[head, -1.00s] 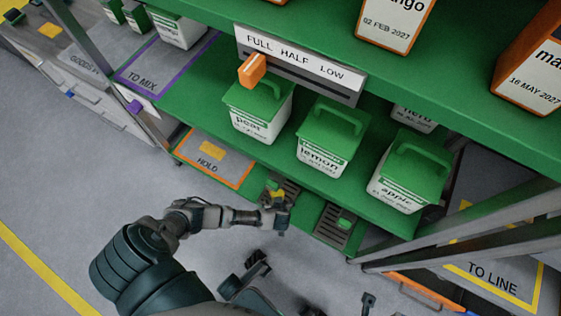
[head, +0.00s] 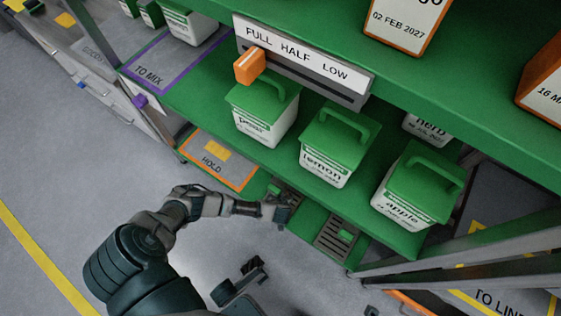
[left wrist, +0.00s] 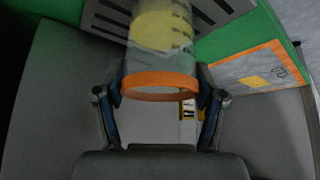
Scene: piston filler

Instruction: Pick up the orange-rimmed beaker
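The orange-rimmed beaker (left wrist: 160,84) is clear with yellow contents. In the left wrist view it lies between my left gripper's fingers (left wrist: 160,100), which meet its rim from both sides. Its far end leaves the top of that picture. In the head view my left gripper (head: 277,208) is at the shelf's front edge, by the left dark grate (head: 287,192), and the beaker cannot be made out there. My right gripper (head: 305,290) shows only partly at the bottom edge, its dark finger parts wide apart with nothing seen between them.
Green-lidded pear (head: 262,132), lemon (head: 325,167) and apple (head: 402,205) tubs stand behind. An upper shelf (head: 310,20) overhangs. Open floor (head: 90,170) is at left.

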